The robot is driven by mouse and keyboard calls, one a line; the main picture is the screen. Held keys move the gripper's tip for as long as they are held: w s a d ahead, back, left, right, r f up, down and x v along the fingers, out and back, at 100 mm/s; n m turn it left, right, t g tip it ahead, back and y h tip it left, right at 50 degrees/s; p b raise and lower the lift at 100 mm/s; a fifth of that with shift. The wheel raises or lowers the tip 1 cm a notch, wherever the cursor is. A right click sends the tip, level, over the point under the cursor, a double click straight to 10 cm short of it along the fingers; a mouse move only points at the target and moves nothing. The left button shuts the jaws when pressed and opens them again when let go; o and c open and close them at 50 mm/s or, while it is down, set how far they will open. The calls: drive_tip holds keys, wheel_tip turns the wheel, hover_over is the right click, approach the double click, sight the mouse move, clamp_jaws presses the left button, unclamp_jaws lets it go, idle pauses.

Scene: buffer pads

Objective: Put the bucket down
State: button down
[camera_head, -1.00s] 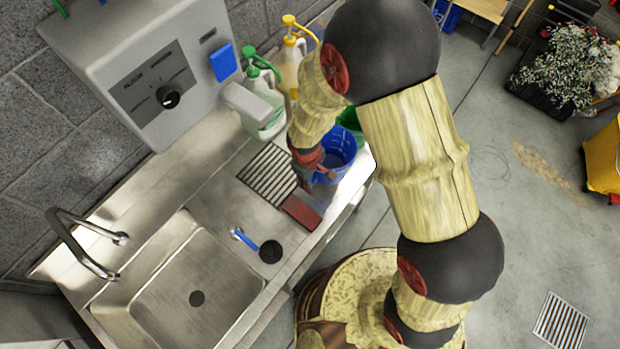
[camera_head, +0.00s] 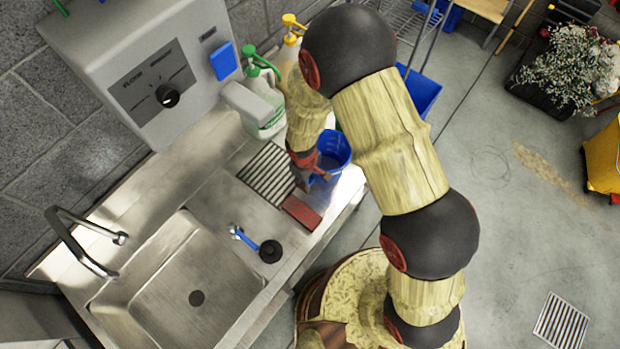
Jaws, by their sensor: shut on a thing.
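The blue bucket (camera_head: 337,146) is upright at the right end of the steel sink counter (camera_head: 338,205), beyond the drain grate. My gripper (camera_head: 320,176) is at its near left side, pointing down, and is shut on the bucket. The arm's last link hides the bucket's left part. I cannot tell from this high view whether the bucket's base touches the counter or hangs just above it.
A red block (camera_head: 301,212) and a plunger-like tool (camera_head: 262,247) lie nearer on the counter. The dispenser box (camera_head: 150,65) rises at the back. A blue bin (camera_head: 421,92) is right of my arm.

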drive_tip(key=shift+f+b, duration=0.35)
drive_tip(key=shift+f, duration=0.1)
drive_tip(key=c, duration=1.1)
unclamp_jaws()
drive_tip(key=shift+r, duration=0.1)
drive_tip(key=shift+r+p, duration=0.65)
drive_tip(key=shift+p, duration=0.1)
drive_tip(key=r, duration=0.7)
drive_tip(key=s+a+r, duration=0.1)
drive_tip(key=r, duration=0.3)
drive_tip(key=shift+r, duration=0.3)
